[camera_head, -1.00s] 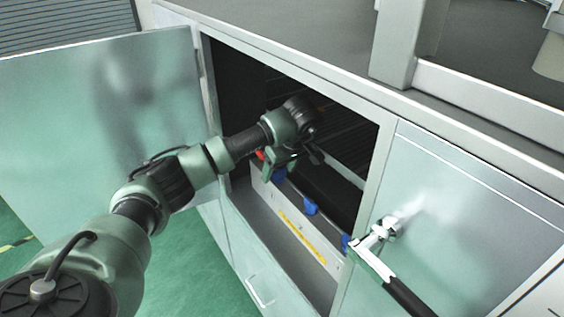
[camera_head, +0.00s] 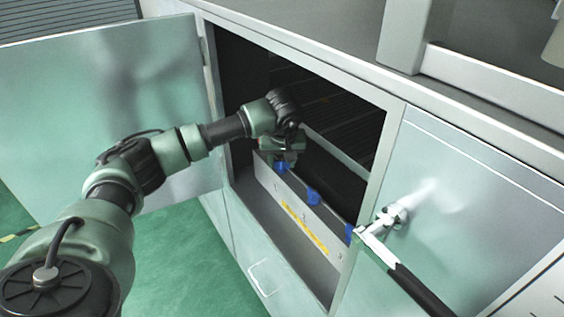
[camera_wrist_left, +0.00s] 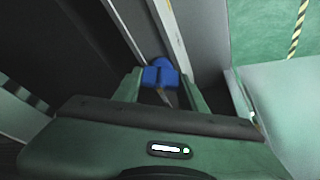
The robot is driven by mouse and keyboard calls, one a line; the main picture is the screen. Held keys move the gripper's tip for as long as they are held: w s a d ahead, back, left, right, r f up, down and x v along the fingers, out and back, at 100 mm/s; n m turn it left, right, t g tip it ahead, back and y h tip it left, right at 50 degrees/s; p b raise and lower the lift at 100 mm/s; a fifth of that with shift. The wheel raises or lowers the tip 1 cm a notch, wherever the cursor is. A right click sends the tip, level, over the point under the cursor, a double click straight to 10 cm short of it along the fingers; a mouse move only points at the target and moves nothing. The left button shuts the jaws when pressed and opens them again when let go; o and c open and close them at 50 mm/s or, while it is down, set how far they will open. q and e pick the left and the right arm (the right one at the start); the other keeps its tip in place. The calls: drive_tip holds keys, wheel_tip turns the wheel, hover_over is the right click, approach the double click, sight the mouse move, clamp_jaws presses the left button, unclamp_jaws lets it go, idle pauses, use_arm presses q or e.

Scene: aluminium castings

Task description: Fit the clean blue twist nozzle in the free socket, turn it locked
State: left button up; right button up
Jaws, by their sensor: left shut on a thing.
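My left gripper (camera_head: 282,156) is inside the open cabinet, over the far left end of a pale rail (camera_head: 325,228). It is shut on a blue nozzle (camera_head: 281,167), whose blue body shows just below the fingers. In the left wrist view the same blue nozzle (camera_wrist_left: 160,77) sits between the two fingertips, against the rail. I cannot tell whether it is seated in a socket; the socket is hidden. A second blue nozzle (camera_head: 313,197) stands mid-rail and another blue one (camera_head: 349,233) is at the near right end. My right gripper is not in view.
The rail's front carries a yellow strip (camera_head: 305,229). The open cabinet door (camera_head: 110,110) is at left, behind my arm. The right door panel (camera_head: 470,220) is closed; a white and black bar (camera_head: 397,268) stands before it. The cabinet frame (camera_head: 375,150) bounds the opening.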

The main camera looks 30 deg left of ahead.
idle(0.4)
use_arm(q)
drive_tip(key=m+h, duration=0.1)
drive_tip(key=m, duration=0.2)
drive_tip(key=shift+m+t+b, duration=0.3)
drive_tip(key=shift+b, duration=0.05)
drive_tip(key=m+h, duration=0.1)
drive_tip(key=m, duration=0.2)
drive_tip(key=o, duration=1.4)
drive_tip(key=shift+o, duration=0.2)
